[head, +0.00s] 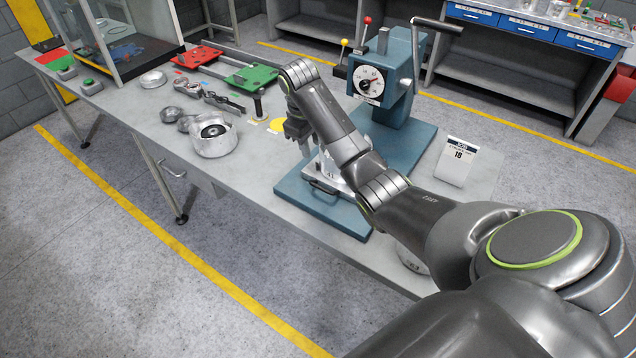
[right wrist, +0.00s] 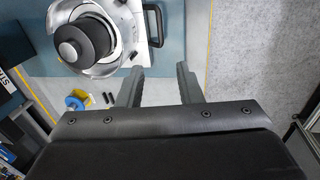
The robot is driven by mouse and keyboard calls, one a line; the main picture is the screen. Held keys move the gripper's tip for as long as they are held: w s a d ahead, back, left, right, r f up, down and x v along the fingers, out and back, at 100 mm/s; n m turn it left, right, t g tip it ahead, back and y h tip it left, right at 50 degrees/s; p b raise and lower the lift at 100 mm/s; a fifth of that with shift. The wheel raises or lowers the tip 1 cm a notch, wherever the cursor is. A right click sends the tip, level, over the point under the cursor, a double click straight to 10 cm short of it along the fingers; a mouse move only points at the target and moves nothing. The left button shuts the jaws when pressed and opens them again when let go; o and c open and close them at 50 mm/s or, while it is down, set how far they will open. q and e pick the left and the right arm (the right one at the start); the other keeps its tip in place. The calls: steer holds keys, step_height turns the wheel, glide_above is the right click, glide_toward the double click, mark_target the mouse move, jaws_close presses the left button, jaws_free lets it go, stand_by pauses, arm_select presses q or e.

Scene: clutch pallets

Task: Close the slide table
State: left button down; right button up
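The blue press (head: 397,100) stands on a blue base plate (head: 315,206) at the table's front right. The slide table is a pale plate (head: 318,182) with a dark bar handle (head: 325,188), at the front part of the base; my right arm hides much of it. The right wrist view shows its handle (right wrist: 154,27) and a silver ring with a black hub (right wrist: 85,40) resting on it. My right gripper (head: 305,148) hangs above the slide table. In the right wrist view its fingers (right wrist: 160,70) are apart and empty, near the handle but not around it. My left gripper is out of view.
A silver housing (head: 213,137), dark small parts (head: 180,117) and red and green fixtures (head: 250,78) lie to the left on the grey table (head: 140,108). A job card (head: 456,160) stands right of the press. The press lever (head: 437,25) sticks out at upper right.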

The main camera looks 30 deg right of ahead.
steer(key=b, duration=0.6)
glide_toward(319, 186)
steer(key=f, duration=0.2)
steer(key=f+p, duration=0.1)
steer(key=f, duration=0.2)
steer(key=d+f, duration=0.1)
steer(key=f, duration=0.1)
steer(key=shift+w+d+f, duration=0.1)
steer(key=shift+w+f, duration=0.2)
steer(key=shift+f, duration=0.1)
jaws_close()
